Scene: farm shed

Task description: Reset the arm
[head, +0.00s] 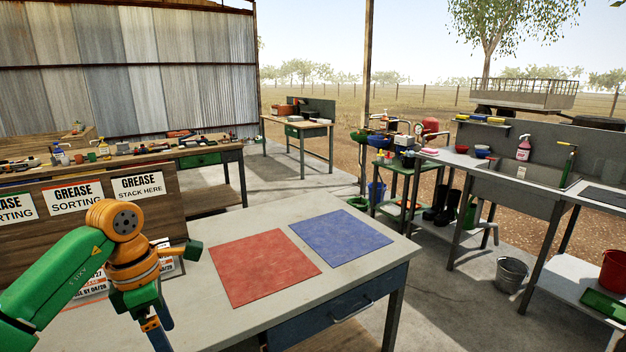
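My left arm, green with orange joints, comes in from the left and bends down at the near left of the table. My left gripper (158,335) points downward at the bottom edge of the head view, over or beside the table's left part. Only a piece of it shows, and its fingertips are cut off, so I cannot tell whether it is open or holds anything. My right arm and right gripper are not in view.
A pale table (380,255) carries a red mat (265,267) and a blue mat (341,237), both bare. Printed signs (137,187) stand behind my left arm. A cluttered bench (215,148) lies beyond. A sink counter (530,170) and a metal bucket (510,274) are at right.

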